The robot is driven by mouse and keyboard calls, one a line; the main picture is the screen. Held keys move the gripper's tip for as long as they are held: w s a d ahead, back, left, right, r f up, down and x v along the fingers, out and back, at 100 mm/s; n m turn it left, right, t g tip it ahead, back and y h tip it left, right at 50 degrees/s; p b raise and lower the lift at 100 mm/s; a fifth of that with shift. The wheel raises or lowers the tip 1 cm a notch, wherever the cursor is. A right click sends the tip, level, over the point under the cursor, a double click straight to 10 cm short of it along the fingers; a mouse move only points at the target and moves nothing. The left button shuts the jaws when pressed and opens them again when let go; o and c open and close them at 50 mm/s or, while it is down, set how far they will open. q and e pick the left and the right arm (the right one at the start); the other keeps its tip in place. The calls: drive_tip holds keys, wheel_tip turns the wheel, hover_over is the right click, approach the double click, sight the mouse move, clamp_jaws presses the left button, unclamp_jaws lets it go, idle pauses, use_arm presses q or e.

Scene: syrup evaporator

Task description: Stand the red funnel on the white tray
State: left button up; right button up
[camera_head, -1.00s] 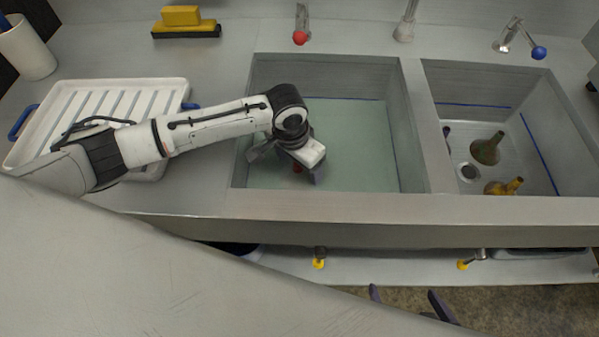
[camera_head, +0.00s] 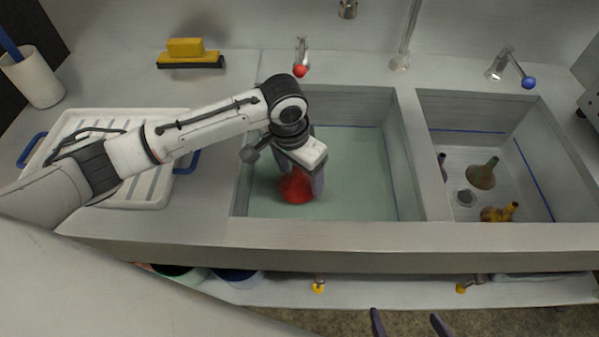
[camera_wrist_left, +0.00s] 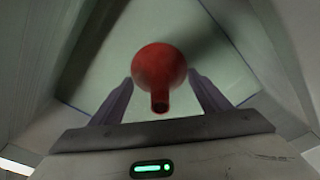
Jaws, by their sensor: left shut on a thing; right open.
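The red funnel (camera_head: 296,186) is in the left sink basin, between the fingers of my left gripper (camera_head: 304,180). In the left wrist view the red funnel (camera_wrist_left: 160,72) sits between the two dark fingers, its narrow spout pointing toward the camera. My left gripper is shut on it. Whether the funnel touches the basin floor I cannot tell. The white tray (camera_head: 160,200), ribbed and with blue handles, lies on the counter left of the sink, partly hidden by my left arm. My right gripper (camera_head: 410,322) is open and empty at the bottom edge of the head view.
The left basin (camera_head: 370,180) holds greenish water; its walls surround my left gripper. A yellow-and-black brush (camera_head: 190,52) and a white cup (camera_head: 32,80) stand at the back left.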

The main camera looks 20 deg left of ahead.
use_arm(q)
wheel_tip(320, 180, up, 2)
drive_tip(key=shift+r+p, duration=0.1)
drive_tip(key=shift+p, duration=0.45)
wheel_tip(320, 180, up, 15)
idle(0.3)
